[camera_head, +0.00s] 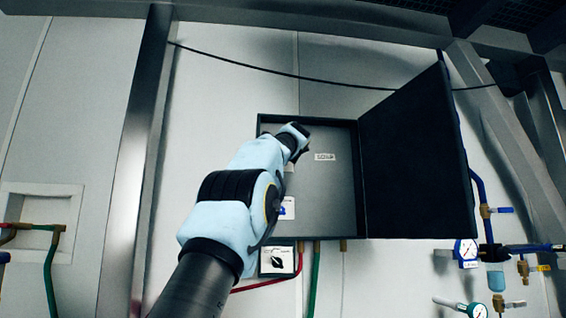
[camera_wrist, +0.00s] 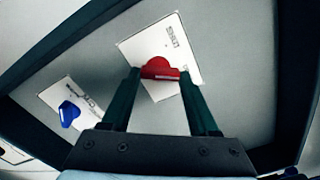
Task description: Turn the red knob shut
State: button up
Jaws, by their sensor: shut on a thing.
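The red knob (camera_wrist: 160,70) sits on a white label plate (camera_wrist: 143,48) inside an open wall box (camera_head: 265,125). My gripper (camera_wrist: 162,76) has its two dark fingers on either side of the knob, shut on it. In the wrist view the knob's flat handle spans from one fingertip to the other. In the head view my arm reaches into the box, and my gripper (camera_head: 300,143) hides the red knob there.
The box's dark door (camera_head: 415,150) stands open to the right. A black switch (camera_head: 277,261) is below. Gauges (camera_head: 466,250) and pipes are at the right.

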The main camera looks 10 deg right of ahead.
jog(key=shift+a+r+n, duration=0.1)
jog(key=shift+a+n, duration=0.05)
jog(key=shift+n, duration=7.45)
jog(key=o, duration=1.4)
jog(key=shift+r, duration=0.1)
